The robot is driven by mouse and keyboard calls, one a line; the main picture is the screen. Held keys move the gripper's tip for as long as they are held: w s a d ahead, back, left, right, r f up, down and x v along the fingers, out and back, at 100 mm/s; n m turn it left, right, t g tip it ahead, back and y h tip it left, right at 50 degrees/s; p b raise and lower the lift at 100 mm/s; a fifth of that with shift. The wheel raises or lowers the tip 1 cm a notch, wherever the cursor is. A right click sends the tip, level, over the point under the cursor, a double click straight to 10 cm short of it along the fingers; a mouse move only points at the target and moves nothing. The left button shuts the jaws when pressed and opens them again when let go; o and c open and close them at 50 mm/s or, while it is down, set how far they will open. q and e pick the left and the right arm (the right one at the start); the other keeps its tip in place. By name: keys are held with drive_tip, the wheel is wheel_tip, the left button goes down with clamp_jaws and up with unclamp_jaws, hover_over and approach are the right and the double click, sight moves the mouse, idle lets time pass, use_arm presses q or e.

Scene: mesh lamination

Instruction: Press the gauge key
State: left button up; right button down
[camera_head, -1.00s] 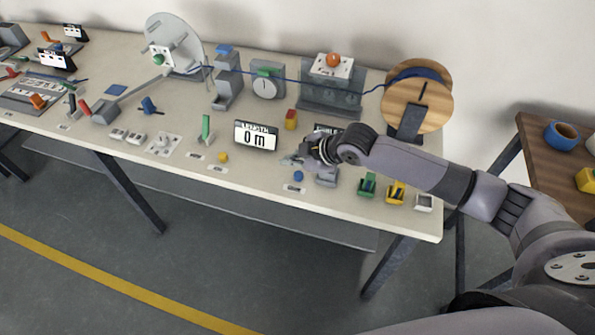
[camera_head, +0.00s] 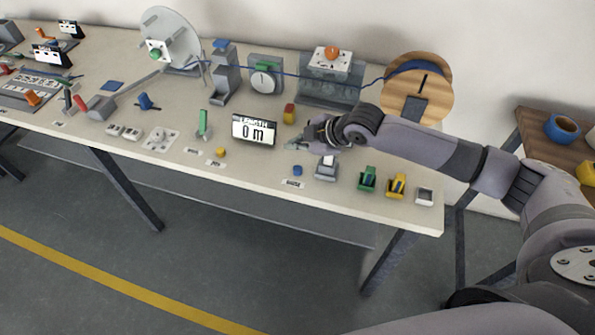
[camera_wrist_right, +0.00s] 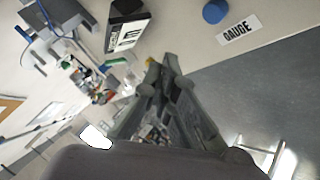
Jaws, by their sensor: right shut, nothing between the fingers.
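The gauge key is a small blue round button (camera_head: 298,170) near the front edge of the table. It also shows at the top of the right wrist view (camera_wrist_right: 215,11), beside a white label reading GAUGE (camera_wrist_right: 239,29). My right gripper (camera_head: 297,145) is shut and empty, a little behind the key and apart from it in the head view. Its closed fingertips also show in the right wrist view (camera_wrist_right: 162,66), with the key up and to the right of them. My left gripper is in neither view.
A display reading 0 m (camera_head: 254,130) stands left of my right gripper. A grey block (camera_head: 326,168), a green holder (camera_head: 367,179) and a yellow holder (camera_head: 397,186) line the front right. A wooden spool (camera_head: 418,90) with blue cord stands behind my arm.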

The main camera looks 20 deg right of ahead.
drive_tip(key=b, duration=0.4)
hover_over(296, 171)
wheel_tip(296, 171, down, 5)
drive_tip(key=shift+f, duration=0.1)
drive_tip(key=shift+f+b, duration=0.45)
drive_tip(key=shift+f, duration=0.4)
idle(0.3)
drive_tip(key=shift+f, duration=0.4)
drive_tip(key=shift+f, duration=0.6)
idle(0.6)
drive_tip(key=shift+r, duration=0.1)
drive_tip(key=shift+r+p, duration=0.85)
drive_tip(key=shift+r, duration=0.05)
drive_tip(key=shift+r, duration=0.1)
